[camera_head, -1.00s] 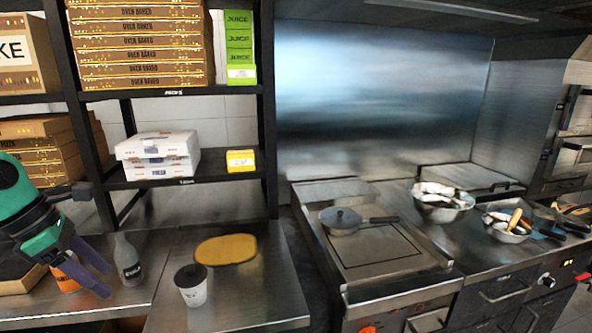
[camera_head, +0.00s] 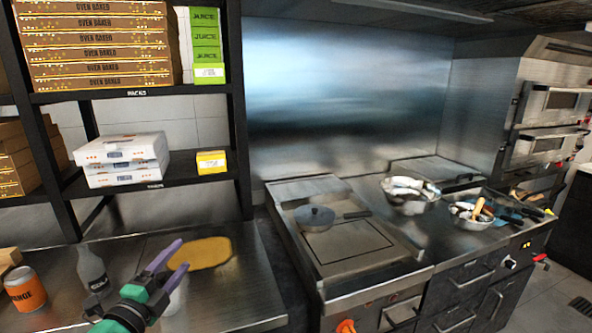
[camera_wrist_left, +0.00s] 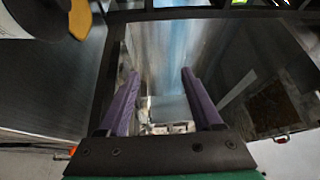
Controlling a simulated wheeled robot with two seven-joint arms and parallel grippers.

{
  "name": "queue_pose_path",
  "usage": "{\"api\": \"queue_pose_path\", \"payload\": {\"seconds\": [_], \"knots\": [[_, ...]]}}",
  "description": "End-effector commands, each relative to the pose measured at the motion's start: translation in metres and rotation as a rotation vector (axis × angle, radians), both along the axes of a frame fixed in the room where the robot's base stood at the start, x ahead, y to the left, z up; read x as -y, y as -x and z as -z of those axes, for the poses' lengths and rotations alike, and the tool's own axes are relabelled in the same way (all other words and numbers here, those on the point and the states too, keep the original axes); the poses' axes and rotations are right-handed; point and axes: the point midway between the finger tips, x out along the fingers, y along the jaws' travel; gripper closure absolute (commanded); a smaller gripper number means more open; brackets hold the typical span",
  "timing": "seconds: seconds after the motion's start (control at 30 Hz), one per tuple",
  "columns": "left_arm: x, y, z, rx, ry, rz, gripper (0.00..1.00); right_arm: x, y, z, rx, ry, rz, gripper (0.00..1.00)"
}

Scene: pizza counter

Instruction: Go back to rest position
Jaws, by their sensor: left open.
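My left gripper (camera_head: 181,254) is in the head view at the lower left, above the steel counter (camera_head: 225,300). Its two purple fingers are spread, with nothing between them. In the left wrist view the same gripper (camera_wrist_left: 160,74) shows both fingers apart and empty. In the head view it partly covers a white cup (camera_head: 178,299), and I cannot tell whether they touch. My right gripper is not in view.
A grey bottle (camera_head: 92,270) and an orange can (camera_head: 26,291) stand left of the gripper. A flat yellow piece (camera_head: 205,252) lies behind it. A dark shelf (camera_head: 140,187) holds boxes above.

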Motion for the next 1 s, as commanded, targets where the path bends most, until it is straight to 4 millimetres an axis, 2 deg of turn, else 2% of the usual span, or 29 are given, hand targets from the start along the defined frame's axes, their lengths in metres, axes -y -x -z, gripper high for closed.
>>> {"api": "queue_pose_path", "payload": {"seconds": [0.03,0.1,0.2,0.3,0.4,0.5,0.67,0.8,0.87,1.0], "knots": [[-0.013,0.011,0.035,-0.127,0.202,-0.126,0.34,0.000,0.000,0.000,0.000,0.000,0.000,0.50],[-0.028,0.036,0.088,-0.324,0.450,-0.307,0.34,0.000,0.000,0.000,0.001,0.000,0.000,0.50],[-0.031,0.076,0.146,-0.548,0.680,-0.494,0.34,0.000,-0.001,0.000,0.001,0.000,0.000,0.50],[-0.023,0.114,0.185,-0.724,0.829,-0.628,0.34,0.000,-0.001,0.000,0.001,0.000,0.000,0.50],[-0.011,0.151,0.213,-0.879,0.940,-0.735,0.34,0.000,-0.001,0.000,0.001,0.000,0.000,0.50],[0.003,0.186,0.233,-1.019,1.026,-0.827,0.34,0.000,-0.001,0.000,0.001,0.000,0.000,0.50],[0.029,0.240,0.251,-1.233,1.130,-0.957,0.34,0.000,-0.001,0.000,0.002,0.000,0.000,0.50],[0.028,0.229,0.303,-1.243,1.106,-0.970,0.34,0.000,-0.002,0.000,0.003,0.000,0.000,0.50],[0.028,0.228,0.326,-1.252,1.100,-0.976,0.34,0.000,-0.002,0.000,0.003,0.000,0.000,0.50],[0.029,0.231,0.384,-1.273,1.083,-0.989,0.34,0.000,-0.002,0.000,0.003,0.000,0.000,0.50]]}}
